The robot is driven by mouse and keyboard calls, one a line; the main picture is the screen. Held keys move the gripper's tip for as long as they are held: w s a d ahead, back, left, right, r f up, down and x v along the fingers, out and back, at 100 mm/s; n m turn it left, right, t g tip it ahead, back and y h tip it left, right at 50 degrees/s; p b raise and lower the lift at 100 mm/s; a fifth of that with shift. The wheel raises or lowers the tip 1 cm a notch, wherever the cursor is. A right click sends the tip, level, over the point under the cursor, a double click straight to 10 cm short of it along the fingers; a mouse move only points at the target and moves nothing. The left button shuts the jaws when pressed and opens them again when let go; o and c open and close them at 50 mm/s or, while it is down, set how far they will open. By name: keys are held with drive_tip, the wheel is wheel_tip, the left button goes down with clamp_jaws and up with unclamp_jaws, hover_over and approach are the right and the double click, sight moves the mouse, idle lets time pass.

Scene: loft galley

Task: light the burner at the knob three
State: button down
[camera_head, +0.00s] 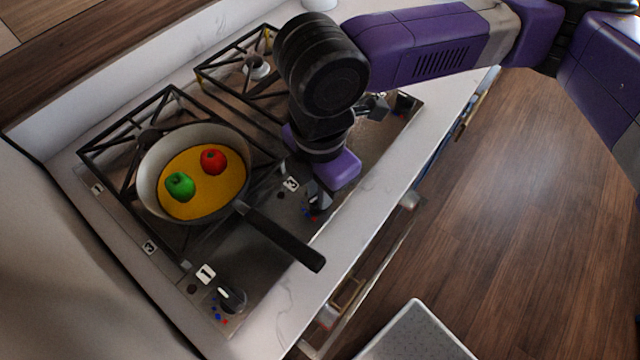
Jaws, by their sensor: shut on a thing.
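The knob marked 3 (316,207) is on the stove's front strip, with its small label (291,183) just to its left. My gripper (318,192) points down over this knob and is shut on it. The fingertips and much of the knob are hidden by the purple gripper body, so I cannot tell how far the knob is turned. A knob marked 1 (232,298) stands nearer on the strip. I see no flame; a pan hides the near burner and my arm hides part of the hob.
A pan (150,190) holding a green and a red item in a yellow filling sits on the near grate. Its black handle (285,238) reaches over the front strip, close to my gripper. The far grate (215,68) is partly visible. Wooden floor (510,220) lies open at right.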

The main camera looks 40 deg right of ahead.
drive_tip(key=n, duration=0.5)
drive_tip(key=shift+n, duration=0.4)
idle(0.4)
drive_tip(key=c, duration=1.4)
unclamp_jaws()
drive_tip(key=shift+r, duration=3.9)
